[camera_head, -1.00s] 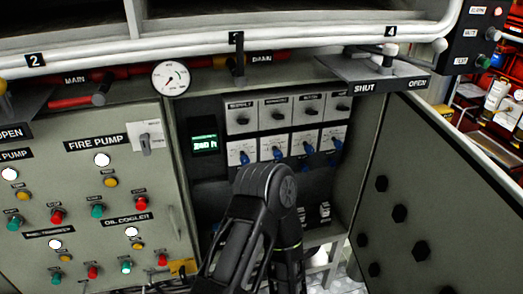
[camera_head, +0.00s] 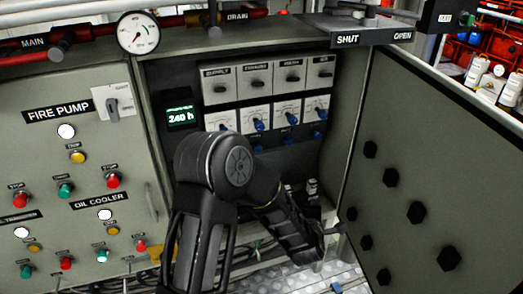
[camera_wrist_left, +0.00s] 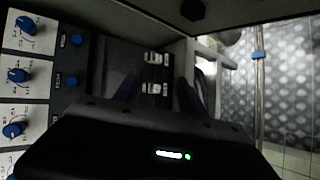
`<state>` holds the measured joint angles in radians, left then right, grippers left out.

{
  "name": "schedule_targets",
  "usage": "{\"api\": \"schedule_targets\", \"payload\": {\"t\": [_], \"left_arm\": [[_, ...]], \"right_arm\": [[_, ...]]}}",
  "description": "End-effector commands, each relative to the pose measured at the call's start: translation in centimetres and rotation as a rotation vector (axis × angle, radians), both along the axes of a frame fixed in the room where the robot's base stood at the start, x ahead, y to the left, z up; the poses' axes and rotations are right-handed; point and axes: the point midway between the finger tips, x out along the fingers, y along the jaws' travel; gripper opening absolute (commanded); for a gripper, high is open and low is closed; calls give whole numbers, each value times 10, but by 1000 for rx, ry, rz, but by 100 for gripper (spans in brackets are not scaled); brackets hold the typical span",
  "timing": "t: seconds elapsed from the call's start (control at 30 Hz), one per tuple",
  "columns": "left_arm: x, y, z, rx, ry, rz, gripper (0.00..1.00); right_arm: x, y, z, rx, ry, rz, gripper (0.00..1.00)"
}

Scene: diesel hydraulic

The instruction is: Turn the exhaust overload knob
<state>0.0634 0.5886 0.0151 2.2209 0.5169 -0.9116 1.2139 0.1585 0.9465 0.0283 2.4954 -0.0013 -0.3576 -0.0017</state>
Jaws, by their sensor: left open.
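The open cabinet holds a control panel. Its upper row has black knobs under small labels; the second label seems to read EXHAUST, with a black knob (camera_head: 256,83) below it. Under that is a white dial plate with a blue knob (camera_head: 259,126), then a row of smaller blue knobs (camera_head: 290,139). Overload lettering is not readable. In the left wrist view, large blue knobs (camera_wrist_left: 18,75) and small blue knobs (camera_wrist_left: 72,81) lie at the left. My left gripper (camera_wrist_left: 158,86) is open and empty, below and right of the knobs, touching none. My right gripper is not in view.
The cabinet door (camera_head: 420,160) stands open at the right. A fire pump panel (camera_head: 120,190) with buttons and lamps is at the left. A pressure gauge (camera_head: 138,33) and pipes are above. My left arm hides part of the cabinet's lower left.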

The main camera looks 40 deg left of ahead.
Motion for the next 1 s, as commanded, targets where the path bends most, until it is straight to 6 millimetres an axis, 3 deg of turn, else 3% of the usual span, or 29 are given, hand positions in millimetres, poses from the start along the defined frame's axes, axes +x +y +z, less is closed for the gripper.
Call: {"api": "schedule_targets", "payload": {"t": [0.03,0.1,0.2,0.33,0.5,0.83,1.0], "left_arm": [[19,30,25,-107,-172,175,48],[28,70,74,-282,-421,404,48],[22,115,132,-504,-741,640,48],[3,149,177,-698,-1028,803,48],[-9,162,196,-785,-1155,866,48],[-7,163,196,-784,-1151,866,48],[0,174,196,-782,-1150,865,48]], "right_arm": [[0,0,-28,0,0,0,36],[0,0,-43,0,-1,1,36],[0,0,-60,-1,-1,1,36],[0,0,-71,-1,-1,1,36],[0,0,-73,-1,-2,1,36],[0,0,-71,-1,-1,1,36],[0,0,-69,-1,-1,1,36]]}}
